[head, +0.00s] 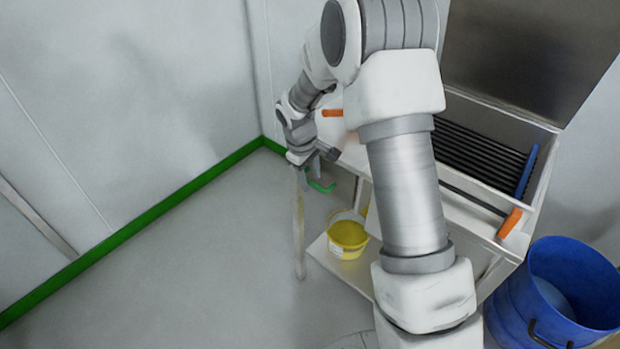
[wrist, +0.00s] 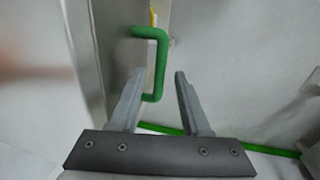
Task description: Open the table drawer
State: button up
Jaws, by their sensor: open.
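The green drawer handle (wrist: 163,68) is a bent bar in the wrist view, standing out from a grey panel on the left. Part of it also shows in the head view (head: 323,186), just below my gripper (head: 316,171). In the wrist view my gripper (wrist: 158,75) is open, its two grey fingers pointing toward the handle. The handle's lower end appears between the fingers, nearer the left one; I cannot tell whether they touch. The white table (head: 352,155) is partly hidden by my arm in the head view. How far the drawer stands out is not clear.
A yellow tub (head: 347,238) stands on the table's lower shelf (head: 335,262). A blue bin (head: 555,300) is at the lower right. An open box with black slats (head: 480,150) and orange handles is on the right. The floor (head: 190,270) at left is clear.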

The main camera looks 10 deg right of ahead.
jog(key=shift+c, duration=0.3)
grip_shut()
dwell(1.2)
